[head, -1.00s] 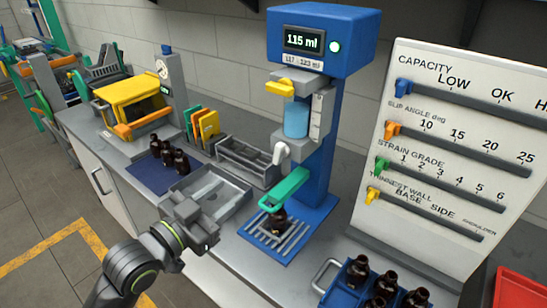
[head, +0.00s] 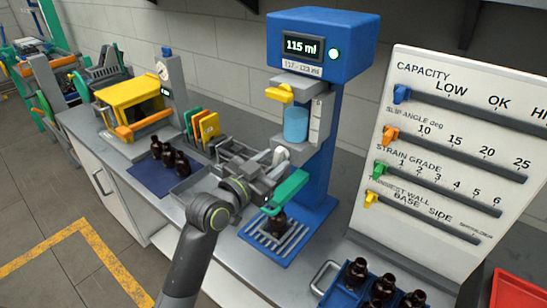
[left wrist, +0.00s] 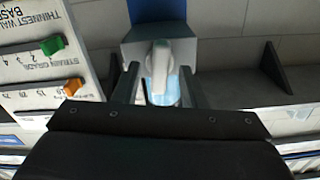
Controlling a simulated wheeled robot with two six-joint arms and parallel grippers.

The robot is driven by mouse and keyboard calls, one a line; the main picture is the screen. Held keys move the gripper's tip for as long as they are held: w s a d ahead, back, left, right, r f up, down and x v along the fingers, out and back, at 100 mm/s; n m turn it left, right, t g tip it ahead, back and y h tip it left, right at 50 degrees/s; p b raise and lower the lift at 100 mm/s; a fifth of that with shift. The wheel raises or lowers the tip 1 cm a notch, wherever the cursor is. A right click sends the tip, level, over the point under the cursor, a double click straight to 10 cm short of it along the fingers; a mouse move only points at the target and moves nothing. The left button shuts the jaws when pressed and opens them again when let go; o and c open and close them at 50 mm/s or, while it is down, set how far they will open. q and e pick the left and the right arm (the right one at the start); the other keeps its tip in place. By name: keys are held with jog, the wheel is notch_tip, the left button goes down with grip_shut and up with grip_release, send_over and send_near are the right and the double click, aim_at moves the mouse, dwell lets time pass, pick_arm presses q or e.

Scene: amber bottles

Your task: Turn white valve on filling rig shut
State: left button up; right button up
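The blue filling rig (head: 322,45) stands at the back of the bench, its display reading 115 ml. Its white valve (head: 280,155) sits below the clear vessel of blue liquid (head: 296,124). My left gripper (head: 268,168) is at the valve, partly overlapping it. In the left wrist view the white valve (left wrist: 160,58) shows between the two fingers of the left gripper (left wrist: 157,88), which stand apart on either side with gaps. A dark amber bottle (head: 279,221) stands on the rig's slatted base, under the green arm (head: 287,189). My right gripper is not in view.
A yellow lever (head: 280,94) sticks out above the vessel. Amber bottles (head: 168,155) stand on a dark blue mat at left, and more in a blue crate (head: 333,289) at front right. A gauge board (head: 455,150) stands at right.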

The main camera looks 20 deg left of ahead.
pick_arm(q)
jog(key=shift+w+d, duration=0.15)
jog(key=shift+w, duration=0.25)
grip_shut()
